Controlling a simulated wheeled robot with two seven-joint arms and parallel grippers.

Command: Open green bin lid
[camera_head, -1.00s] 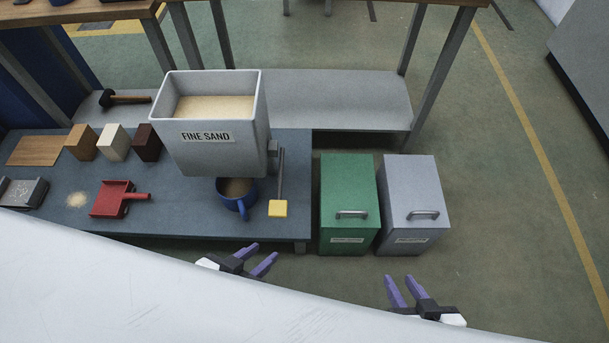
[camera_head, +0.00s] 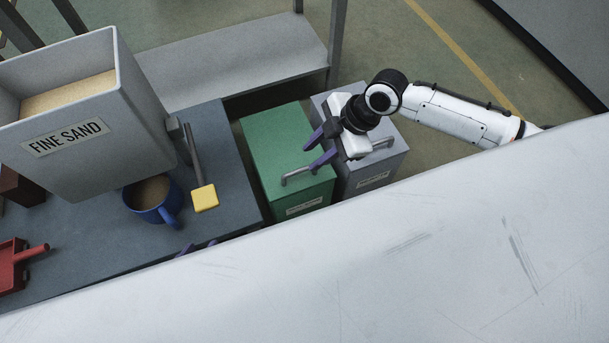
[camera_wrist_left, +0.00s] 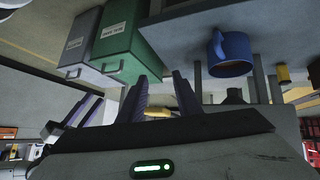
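The green bin (camera_head: 280,140) stands beside the table in the head view, its lid closed flat, with a grey bar handle (camera_head: 297,173) near the front edge. In the left wrist view the green bin (camera_wrist_left: 115,45) is in the upper left. My right gripper (camera_head: 311,156) comes in from the right over the bins. Its purple fingers are apart and empty, pointing left above the lid, close to the handle; I cannot tell whether they touch it. My left gripper (camera_wrist_left: 162,92) has its fingers apart with nothing between them; only its tips (camera_head: 198,247) show in the head view.
A grey bin (camera_head: 365,185) stands right of the green one, under my right arm. On the table (camera_head: 225,130) are a fine sand hopper (camera_head: 130,140), a yellow-ended lever (camera_head: 205,198), a blue mug (camera_head: 148,200) and a red scoop (camera_head: 15,262). Open floor lies behind the bins.

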